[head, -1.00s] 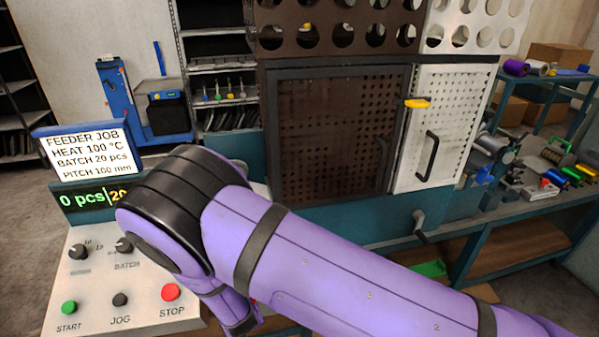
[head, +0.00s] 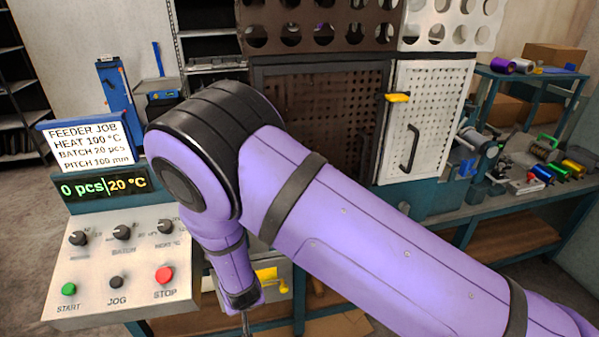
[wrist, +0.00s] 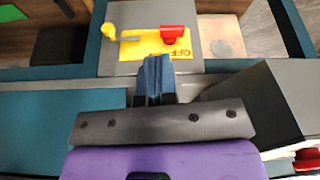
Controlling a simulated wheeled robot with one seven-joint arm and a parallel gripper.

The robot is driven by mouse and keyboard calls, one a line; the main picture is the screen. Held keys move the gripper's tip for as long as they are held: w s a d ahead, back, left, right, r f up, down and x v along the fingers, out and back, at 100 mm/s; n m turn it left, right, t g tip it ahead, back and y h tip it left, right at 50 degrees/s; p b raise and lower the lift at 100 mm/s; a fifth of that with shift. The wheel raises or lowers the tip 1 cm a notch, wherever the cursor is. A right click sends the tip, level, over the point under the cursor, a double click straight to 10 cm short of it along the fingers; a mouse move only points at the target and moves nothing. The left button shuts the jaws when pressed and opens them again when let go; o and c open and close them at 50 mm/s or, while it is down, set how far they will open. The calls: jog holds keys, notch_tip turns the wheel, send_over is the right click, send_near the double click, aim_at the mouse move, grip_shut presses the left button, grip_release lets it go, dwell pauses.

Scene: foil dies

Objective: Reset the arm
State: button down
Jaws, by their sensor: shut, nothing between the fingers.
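My gripper (wrist: 155,78) is shut and empty in the wrist view, its blue fingers together. They point at the near edge of a grey switch box (wrist: 205,68) with a yellow OFF plate (wrist: 150,47), a red-gripped lever (wrist: 172,34) and a yellow knob. I cannot tell how far the fingertips are from the box. In the head view my purple arm crosses from the lower right, bends at a black joint and hangs down. Its end is at the bottom edge, with the fingers mostly out of frame. The yellow plate (head: 268,274) shows just right of my wrist.
Left of my arm stands a control panel (head: 75,255) with knobs, green, black and red buttons, and a display (head: 105,186) reading 0 pcs and 20 °C. Behind my arm is a brown mesh cabinet door (head: 343,110) beside a white perforated door (head: 428,120). Spools lie on the right bench.

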jog(key=w+d+r+m+y, duration=0.1)
jog(key=w+d+r, duration=0.3)
jog(key=r, duration=0.6)
jog(key=w+d+r+m, duration=0.1)
jog(key=w+d+r, duration=0.2)
jog(key=r, duration=0.8)
jog(key=d+r, duration=1.4)
jog(key=r, duration=0.3)
jog(key=s+d+r+m, duration=0.1)
jog(key=s+d+r, duration=0.7)
jog(key=d+r, duration=0.4)
jog(key=s+d+r+m+t+h, duration=0.1)
jog(key=s+d+r+h, duration=0.1)
jog(key=s+d, duration=0.9)
jog(key=s+r, duration=0.1)
jog(key=s, duration=0.3)
jog(key=shift+s+d+m, duration=0.2)
jog(key=shift+d+m, duration=0.1)
jog(key=shift+d, duration=0.1)
jog(key=shift+r, duration=0.1)
